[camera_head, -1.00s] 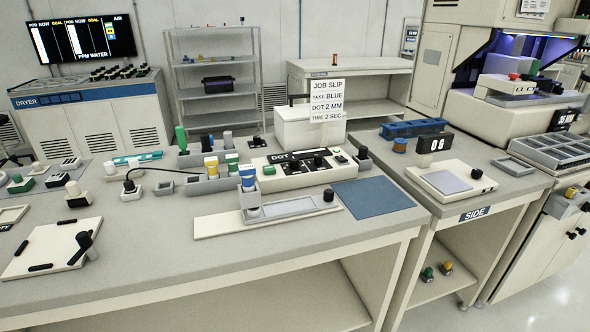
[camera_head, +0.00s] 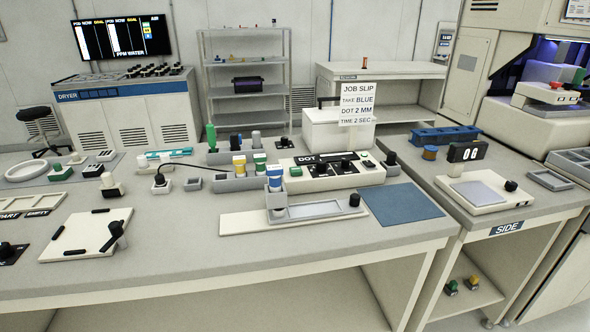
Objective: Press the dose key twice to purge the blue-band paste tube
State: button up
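The blue-band paste tube (camera_head: 275,178) stands upright in a grey holder at the left end of a shallow tray, on a long pale board (camera_head: 240,224) on the bench. Its lower end is hidden in the holder. Just behind it is the white dispenser box (camera_head: 345,181) marked DOT, with black knobs on top and a small green button (camera_head: 296,171) at its left end. I cannot tell which control is the dose key. The job slip (camera_head: 358,104) reads take BLUE, dot 2 MM, time 2 SEC. My gripper is out of view.
A grey rack (camera_head: 232,184) holds yellow-band and green-band tubes left of the dispenser. A blue mat (camera_head: 400,204) lies right of the tray. A pale plate with a black handle (camera_head: 85,235) is at the left. The bench front between them is clear.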

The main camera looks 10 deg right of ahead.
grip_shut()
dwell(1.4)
